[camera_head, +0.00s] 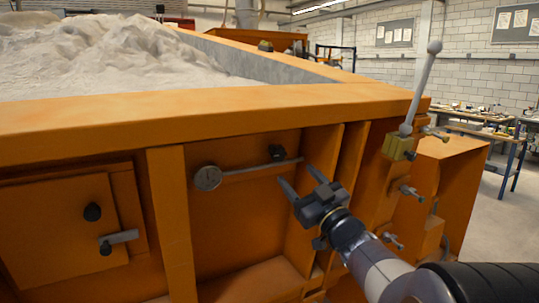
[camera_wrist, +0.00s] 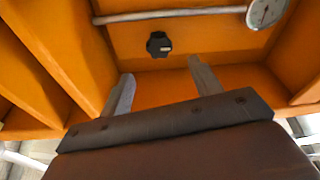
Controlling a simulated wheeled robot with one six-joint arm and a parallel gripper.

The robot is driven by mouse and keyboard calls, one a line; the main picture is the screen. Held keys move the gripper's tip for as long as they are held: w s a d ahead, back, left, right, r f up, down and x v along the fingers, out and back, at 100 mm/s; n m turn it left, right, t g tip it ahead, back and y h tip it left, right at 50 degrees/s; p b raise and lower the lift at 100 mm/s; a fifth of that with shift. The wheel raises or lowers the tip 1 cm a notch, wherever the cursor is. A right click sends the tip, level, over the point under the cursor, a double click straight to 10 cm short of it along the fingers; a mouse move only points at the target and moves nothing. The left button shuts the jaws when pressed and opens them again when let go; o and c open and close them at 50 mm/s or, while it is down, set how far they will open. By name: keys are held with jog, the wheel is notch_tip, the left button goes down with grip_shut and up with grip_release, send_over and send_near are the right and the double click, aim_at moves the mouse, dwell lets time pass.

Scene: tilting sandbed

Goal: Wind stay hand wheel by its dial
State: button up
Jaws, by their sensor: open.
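A small black knob (camera_head: 277,152), the likeliest hand wheel, sits on the orange side panel of the sandbed. It also shows in the wrist view (camera_wrist: 158,44), ahead of the gap between my fingers. A round pale dial (camera_head: 207,178) is on the same panel at the left end of a thin grey rod (camera_head: 250,168). In the wrist view the dial (camera_wrist: 268,10) is at the top right, partly cut off. My gripper (camera_head: 299,178) is open and empty, its fingers pointing at the panel, apart from the knob. Its fingers also show in the wrist view (camera_wrist: 160,72).
Orange upright ribs (camera_head: 172,225) flank the panel on both sides. A small door (camera_head: 60,235) with a latch is at left. A grey lever (camera_head: 420,90) on a yellowish block and several small handles stand at right. Sand (camera_head: 100,50) fills the bed above.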

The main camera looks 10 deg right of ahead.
aim_at(280, 155)
jog(key=p+x, duration=0.3)
jog(key=x, duration=0.7)
jog(key=shift+c, duration=0.2)
jog(key=c, duration=0.9)
